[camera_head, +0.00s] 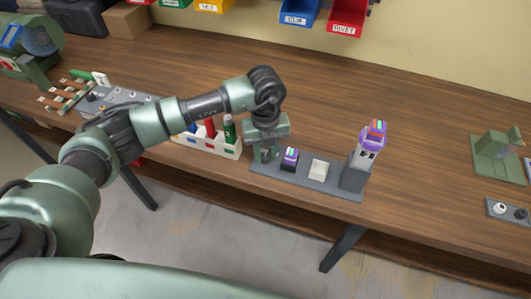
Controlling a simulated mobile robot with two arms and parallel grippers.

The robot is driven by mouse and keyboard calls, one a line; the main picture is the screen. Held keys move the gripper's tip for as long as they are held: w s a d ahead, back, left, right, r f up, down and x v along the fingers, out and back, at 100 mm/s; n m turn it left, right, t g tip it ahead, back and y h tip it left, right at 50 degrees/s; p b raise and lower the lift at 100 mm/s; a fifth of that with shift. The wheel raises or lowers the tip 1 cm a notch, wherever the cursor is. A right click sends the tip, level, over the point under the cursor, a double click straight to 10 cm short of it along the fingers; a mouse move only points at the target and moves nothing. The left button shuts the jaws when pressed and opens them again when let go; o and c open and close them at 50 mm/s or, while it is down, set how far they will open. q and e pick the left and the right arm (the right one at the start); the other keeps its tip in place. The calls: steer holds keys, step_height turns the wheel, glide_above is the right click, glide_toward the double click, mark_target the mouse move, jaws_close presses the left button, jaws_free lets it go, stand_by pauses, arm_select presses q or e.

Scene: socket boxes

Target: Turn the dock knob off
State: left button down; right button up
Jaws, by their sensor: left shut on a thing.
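The grey dock (318,182) lies along the front of the wooden bench. It carries a dark block with a purple top (290,158), a white empty-looking holder (318,168) and a taller post at its right end with a purple piece (374,138) on top. My left gripper (267,156) points down at the dock's left end. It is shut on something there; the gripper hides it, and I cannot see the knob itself. My right gripper does not show.
A white rack (222,149) with red and green items stands left of the dock, close to my left arm. A grey panel (115,100) lies farther left. A green device (497,158) and a small grey box (507,211) are at the right. Bins hang at the back; the bench behind the dock is clear.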

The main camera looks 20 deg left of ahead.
mark_target(266, 156)
arm_select(q)
steer(key=shift+n, duration=1.2)
steer(key=c, duration=1.1)
jaws_free()
step_height(266, 156, up, 8)
steer(key=shift+f+b, duration=0.1)
steer(key=shift+b, duration=0.7)
